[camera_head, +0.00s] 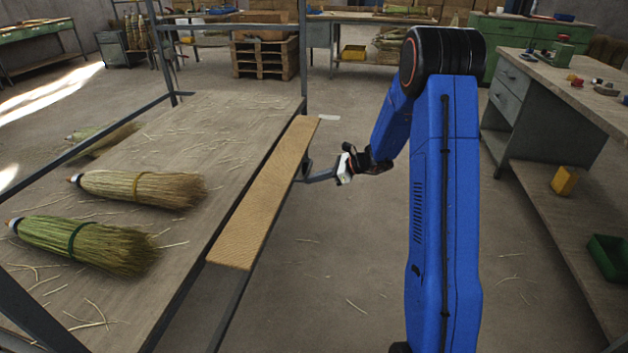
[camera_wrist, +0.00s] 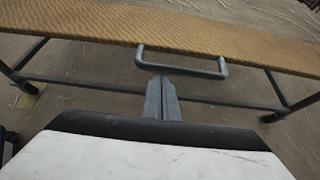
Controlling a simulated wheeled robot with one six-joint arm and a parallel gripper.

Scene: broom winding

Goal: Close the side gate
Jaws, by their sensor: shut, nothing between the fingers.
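The side gate (camera_head: 262,200) is a long tan ribbed board along the right edge of the brown worktable (camera_head: 225,125). It reaches outward from that edge; its exact angle is hard to tell. In the wrist view the gate (camera_wrist: 225,38) spans the top, with a grey bar handle (camera_wrist: 205,73) on its near side. My gripper (camera_head: 308,180) is beside the gate's outer side, toward its far end. In the wrist view my gripper (camera_wrist: 162,82) is shut and empty, its tips at the handle's bar. I cannot tell whether they touch it.
A yellow-tan broom (camera_head: 145,188) and a green broom (camera_head: 85,242) lie on the worktable among loose straws. Dark metal posts frame the table. A grey workbench (camera_head: 545,85) stands at the right. The floor between is mostly clear.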

